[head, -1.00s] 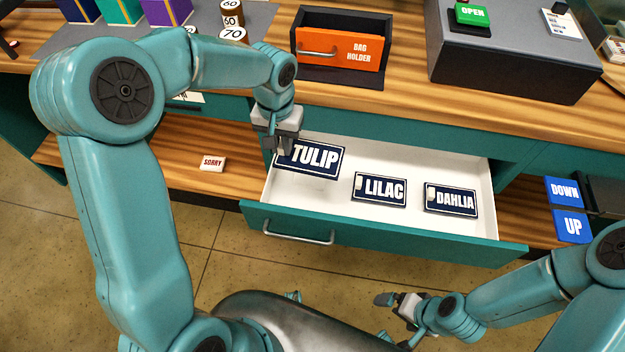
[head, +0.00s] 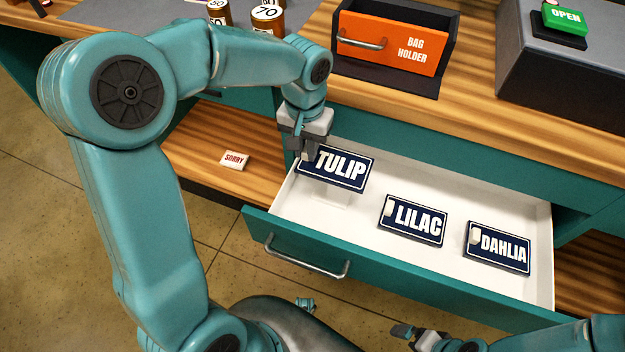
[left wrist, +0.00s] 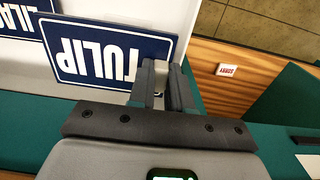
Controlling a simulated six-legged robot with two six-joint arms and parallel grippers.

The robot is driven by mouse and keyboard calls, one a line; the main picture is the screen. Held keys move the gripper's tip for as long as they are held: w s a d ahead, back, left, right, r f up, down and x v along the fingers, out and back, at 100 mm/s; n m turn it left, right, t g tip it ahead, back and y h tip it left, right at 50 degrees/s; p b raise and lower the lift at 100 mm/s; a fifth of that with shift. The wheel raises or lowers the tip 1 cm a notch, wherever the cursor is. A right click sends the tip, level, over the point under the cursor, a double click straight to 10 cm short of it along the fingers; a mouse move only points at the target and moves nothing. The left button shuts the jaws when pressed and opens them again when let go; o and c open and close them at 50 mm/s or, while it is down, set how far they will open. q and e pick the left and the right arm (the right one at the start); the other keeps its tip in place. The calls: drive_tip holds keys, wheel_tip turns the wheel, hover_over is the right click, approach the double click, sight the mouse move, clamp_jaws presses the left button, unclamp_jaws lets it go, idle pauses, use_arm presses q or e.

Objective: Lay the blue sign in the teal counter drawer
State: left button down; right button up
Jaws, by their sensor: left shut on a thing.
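The navy-blue TULIP sign (head: 337,178) is held over the back left part of the open teal drawer (head: 400,312). A faint shadow shows under it on the white drawer floor, so it seems a little above. My left gripper (head: 308,152) is shut on the sign's left end. In the left wrist view the sign (left wrist: 85,62) lies beside the fingers (left wrist: 165,90). A LILAC sign (head: 397,232) and a DAHLIA sign (head: 487,258) lie flat in the drawer. My right gripper (head: 408,333) is partly in view at the bottom, outside the drawer; its finger gap is unclear.
An orange bag holder (head: 375,60) stands on the wooden counter behind the drawer. A dark box with a green OPEN sign (head: 565,18) is at the back right. A SORRY tag (head: 234,160) lies on the lower shelf at left. The drawer's front left floor is clear.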

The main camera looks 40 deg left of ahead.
use_arm(q)
wheel_tip(320, 180, down, 7)
drive_tip(key=shift+f+b, duration=0.1)
drive_tip(key=shift+b, duration=0.45)
wheel_tip(320, 180, down, 4)
drive_tip(key=shift+r+b, duration=0.1)
drive_tip(key=shift+b, duration=0.25)
drive_tip(key=shift+s+r, duration=0.1)
drive_tip(key=c, duration=1.1)
unclamp_jaws()
drive_tip(key=shift+f, duration=0.2)
drive_tip(key=shift+o, duration=0.2)
drive_tip(key=shift+r, duration=0.1)
